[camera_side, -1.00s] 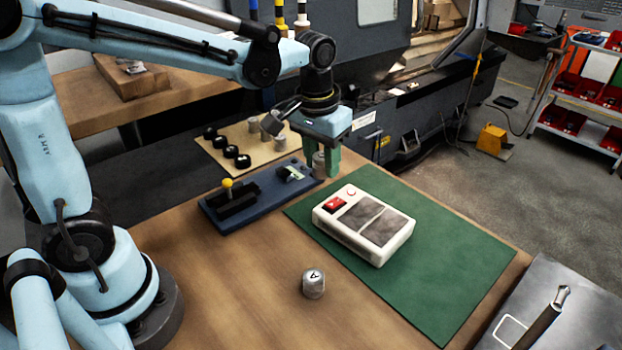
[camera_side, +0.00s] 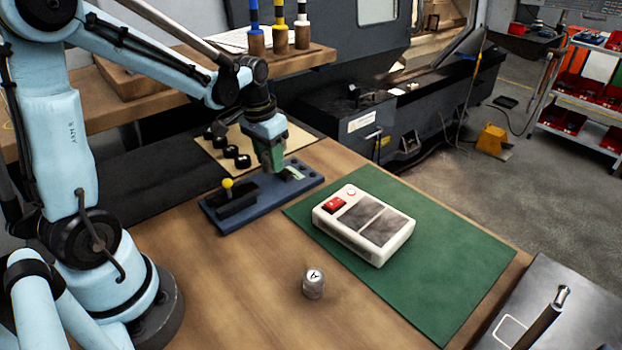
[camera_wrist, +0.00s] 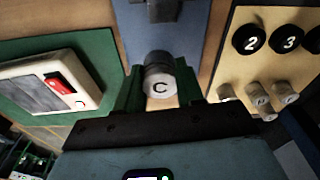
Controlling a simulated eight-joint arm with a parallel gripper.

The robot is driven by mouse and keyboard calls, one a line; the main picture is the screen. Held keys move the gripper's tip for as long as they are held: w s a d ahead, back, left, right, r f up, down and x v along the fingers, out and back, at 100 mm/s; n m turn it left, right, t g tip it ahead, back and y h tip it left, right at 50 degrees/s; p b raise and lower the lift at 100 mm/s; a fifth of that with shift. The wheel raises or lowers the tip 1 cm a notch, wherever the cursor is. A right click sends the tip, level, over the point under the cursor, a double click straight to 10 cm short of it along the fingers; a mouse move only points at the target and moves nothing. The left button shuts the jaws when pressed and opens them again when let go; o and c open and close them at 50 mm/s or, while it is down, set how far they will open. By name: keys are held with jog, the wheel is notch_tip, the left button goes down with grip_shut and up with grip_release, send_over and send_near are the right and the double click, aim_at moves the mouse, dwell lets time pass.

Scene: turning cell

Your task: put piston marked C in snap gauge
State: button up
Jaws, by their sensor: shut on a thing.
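My gripper (camera_side: 270,160) is shut on the piston marked C (camera_wrist: 159,84), a grey cylinder whose lettered end faces the wrist camera between my green fingers (camera_wrist: 158,98). In the side view the piston is mostly hidden by the fingers. The snap gauge (camera_side: 238,203) appears to be the black fixture with a yellow knob on a blue base (camera_side: 222,223). My gripper is over the middle to back of that base, to the right of the black fixture. In the wrist view the blue base (camera_wrist: 192,45) lies beyond the piston; I cannot tell the gap between them.
A piston marked A (camera_side: 313,284) stands on the wooden table. A tan board (camera_wrist: 250,75) holds black numbered caps and several grey pistons. The table front of the blue base is clear.

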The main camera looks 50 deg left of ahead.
aim_at(271, 184)
jog(key=shift+w+a+f, duration=0.1)
jog(key=shift+a+f, duration=0.25)
jog(key=shift+a, duration=0.05)
jog(key=shift+f, duration=1.9)
jog(key=shift+f, duration=0.1)
jog(key=o, duration=1.1)
jog(key=r, duration=0.4)
jog(key=s+r, duration=0.1)
jog(key=r, duration=0.7)
jog(key=shift+s+d+r, duration=0.1)
jog(key=shift+s+d, duration=0.15)
jog(key=shift+s+d+f+m+t, duration=0.1)
jog(key=shift+s+d+m+t, duration=0.15)
jog(key=shift+s+d+t, duration=1.25)
jog(key=shift+s+d+f+m+t, duration=0.1)
jog(key=shift+s+d+m+t, duration=0.3)
jog(key=shift+d, duration=2.15)
jog(key=shift+s+d+f+m+t, duration=0.15)
jog(key=shift+s+d+t, duration=0.75)
jog(key=shift+d, duration=1.1)
